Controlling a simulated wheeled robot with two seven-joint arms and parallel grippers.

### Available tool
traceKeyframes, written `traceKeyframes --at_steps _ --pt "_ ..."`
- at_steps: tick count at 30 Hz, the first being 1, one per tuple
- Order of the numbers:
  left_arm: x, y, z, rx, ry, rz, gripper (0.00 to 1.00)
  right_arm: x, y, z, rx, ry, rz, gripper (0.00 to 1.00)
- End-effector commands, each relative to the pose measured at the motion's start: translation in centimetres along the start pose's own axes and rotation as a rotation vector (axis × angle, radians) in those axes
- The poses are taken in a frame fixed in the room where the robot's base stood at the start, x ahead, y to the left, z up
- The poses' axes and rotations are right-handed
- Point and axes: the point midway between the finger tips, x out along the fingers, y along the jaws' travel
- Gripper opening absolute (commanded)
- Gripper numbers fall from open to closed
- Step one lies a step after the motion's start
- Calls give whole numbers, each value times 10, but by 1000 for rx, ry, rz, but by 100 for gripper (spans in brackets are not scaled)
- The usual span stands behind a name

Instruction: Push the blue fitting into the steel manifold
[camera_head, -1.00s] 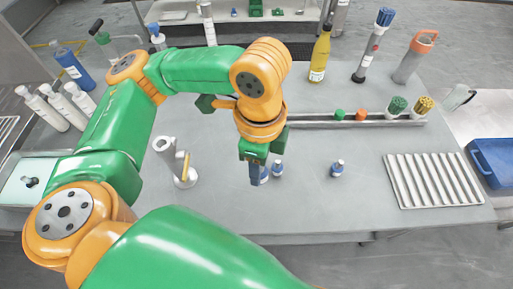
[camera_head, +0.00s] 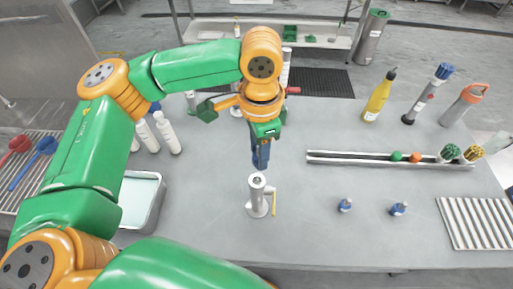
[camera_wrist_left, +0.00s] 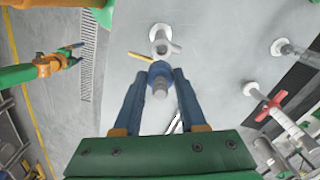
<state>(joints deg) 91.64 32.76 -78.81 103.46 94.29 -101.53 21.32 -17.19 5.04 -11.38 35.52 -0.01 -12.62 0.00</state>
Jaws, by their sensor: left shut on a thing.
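The steel manifold (camera_head: 259,196) stands upright on the bench, with a side branch and a yellow lever; it also shows in the left wrist view (camera_wrist_left: 162,42). My left gripper (camera_head: 262,162) points down just above and behind its top opening. In the left wrist view my left gripper (camera_wrist_left: 161,80) is shut on a blue fitting (camera_wrist_left: 160,72) with a grey end. The fitting is apart from the manifold in the head view, where the fingers hide most of it. My right gripper (camera_wrist_left: 76,54) shows small at the left wrist view's edge, its fingers apart.
Two more blue fittings (camera_head: 345,205) (camera_head: 398,208) stand right of the manifold. A steel rail (camera_head: 350,159) with coloured knobs lies behind them, and a ribbed tray (camera_head: 478,222) at far right. White bottles (camera_head: 165,135) stand at left. The bench between is clear.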

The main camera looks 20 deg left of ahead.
Motion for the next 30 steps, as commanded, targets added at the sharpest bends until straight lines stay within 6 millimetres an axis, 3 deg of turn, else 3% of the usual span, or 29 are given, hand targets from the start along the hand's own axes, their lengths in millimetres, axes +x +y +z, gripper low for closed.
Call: traceKeyframes --at_steps 6,12,30 --pt "31 0 0 1 -1 1 0 16 -2 1 1 0 -2 83" --pt "49 0 0 1 -1 0 0 23 -8 1 4 2 -12 83" --pt "54 0 0 1 -1 0 0 24 -6 1 2 2 -9 83"
